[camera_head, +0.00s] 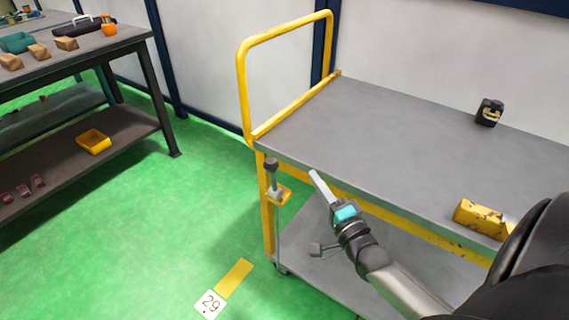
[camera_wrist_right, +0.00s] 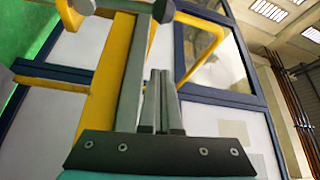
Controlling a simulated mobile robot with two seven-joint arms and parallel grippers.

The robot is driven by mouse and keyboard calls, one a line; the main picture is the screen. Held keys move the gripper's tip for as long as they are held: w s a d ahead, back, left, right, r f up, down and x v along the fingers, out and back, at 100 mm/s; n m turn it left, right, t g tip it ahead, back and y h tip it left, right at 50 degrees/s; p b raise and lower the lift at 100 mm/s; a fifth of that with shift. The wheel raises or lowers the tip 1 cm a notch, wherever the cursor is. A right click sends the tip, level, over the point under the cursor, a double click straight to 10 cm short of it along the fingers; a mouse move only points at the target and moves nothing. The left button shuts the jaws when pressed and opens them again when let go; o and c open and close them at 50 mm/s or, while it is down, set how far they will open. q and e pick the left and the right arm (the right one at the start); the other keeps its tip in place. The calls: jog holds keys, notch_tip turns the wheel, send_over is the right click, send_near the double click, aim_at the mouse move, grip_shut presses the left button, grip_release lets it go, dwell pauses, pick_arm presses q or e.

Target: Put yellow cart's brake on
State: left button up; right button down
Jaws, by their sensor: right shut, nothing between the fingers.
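The yellow cart (camera_head: 243,95) has a yellow tube handle and a grey top. A brake lever with a dark knob (camera_head: 271,164) stands upright at its near left corner, above a yellow bracket (camera_head: 279,196); a thin rod runs down toward a wheel. My right gripper (camera_head: 316,176) is shut and empty, to the right of the lever and apart from it in the head view. In the right wrist view its closed fingers (camera_wrist_right: 161,95) point up toward a grey crossbar (camera_wrist_right: 125,7) with rounded ends, likely the lever's top. The left gripper is not in view.
A black device (camera_head: 489,112) and a worn yellow block (camera_head: 480,217) lie on the cart's top. A workbench (camera_head: 130,42) stands at the left. A yellow floor strip (camera_head: 234,277) and a "29" marker (camera_head: 210,304) lie in front. The green floor between is clear.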

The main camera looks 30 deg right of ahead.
aim_at(297, 154)
jog(key=w+b, duration=0.1)
jog(key=w, duration=0.2)
jog(key=w+b, duration=0.1)
jog(key=w, duration=0.2)
jog(key=w+d+r, duration=0.1)
jog(key=w, duration=0.3)
jog(key=shift+d+b, duration=0.1)
jog(key=shift+b, duration=0.3)
jog(key=a, duration=0.3)
jog(key=shift+s+f, duration=0.35)
jog(key=shift+s, duration=0.05)
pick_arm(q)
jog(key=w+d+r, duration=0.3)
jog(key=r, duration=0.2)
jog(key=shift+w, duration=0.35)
pick_arm(e)
jog(key=shift+a, duration=0.45)
jog(key=shift+s+f, duration=0.1)
